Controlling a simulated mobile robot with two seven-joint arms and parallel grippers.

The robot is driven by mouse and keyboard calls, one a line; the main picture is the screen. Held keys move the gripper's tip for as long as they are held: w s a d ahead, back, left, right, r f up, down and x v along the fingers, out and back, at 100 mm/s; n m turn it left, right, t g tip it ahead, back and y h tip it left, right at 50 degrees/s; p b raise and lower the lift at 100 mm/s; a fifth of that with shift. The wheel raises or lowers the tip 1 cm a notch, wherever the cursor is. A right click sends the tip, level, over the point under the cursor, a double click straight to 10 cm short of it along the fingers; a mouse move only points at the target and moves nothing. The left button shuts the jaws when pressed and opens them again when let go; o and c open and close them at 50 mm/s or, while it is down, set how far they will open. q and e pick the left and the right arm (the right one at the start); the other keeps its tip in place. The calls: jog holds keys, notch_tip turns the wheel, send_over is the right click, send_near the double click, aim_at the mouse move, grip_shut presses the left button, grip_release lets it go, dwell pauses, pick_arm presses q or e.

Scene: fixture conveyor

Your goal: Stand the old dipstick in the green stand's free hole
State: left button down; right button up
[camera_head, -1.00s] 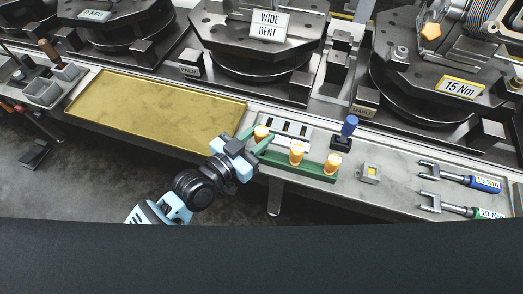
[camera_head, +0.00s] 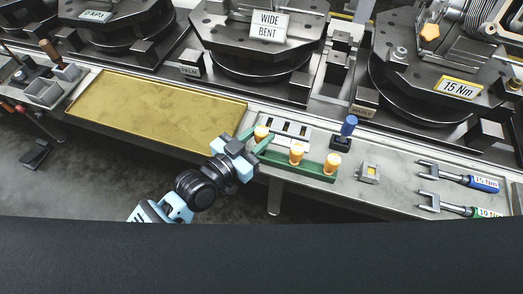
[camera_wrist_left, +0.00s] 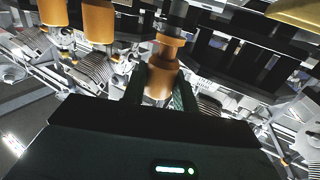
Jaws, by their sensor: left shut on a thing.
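The green stand (camera_head: 315,173) lies along the table's front edge, right of the gold tray. Two orange pieces with pale tops, one in the middle (camera_head: 296,154) and one on the right (camera_head: 332,164), stand upright in it. My left gripper (camera_head: 256,140) is at the stand's left end, shut on a third orange piece (camera_head: 261,132). In the left wrist view this orange piece (camera_wrist_left: 162,70) sits between both fingers, with two other orange pieces at upper left. Whether the held piece is the old dipstick, and whether it is seated in a hole, I cannot tell. My right gripper is not in view.
The gold tray (camera_head: 155,111) is empty. A white rack with dark slots (camera_head: 280,127) is behind the stand. A blue-handled piece (camera_head: 349,126) stands in a dark block. A small grey block (camera_head: 369,173) and fork-ended wrenches (camera_head: 458,177) lie at right.

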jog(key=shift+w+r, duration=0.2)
pick_arm(q)
jog(key=shift+f, duration=0.4)
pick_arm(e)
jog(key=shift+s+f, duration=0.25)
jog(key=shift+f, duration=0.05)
pick_arm(q)
jog(key=shift+f, duration=0.3)
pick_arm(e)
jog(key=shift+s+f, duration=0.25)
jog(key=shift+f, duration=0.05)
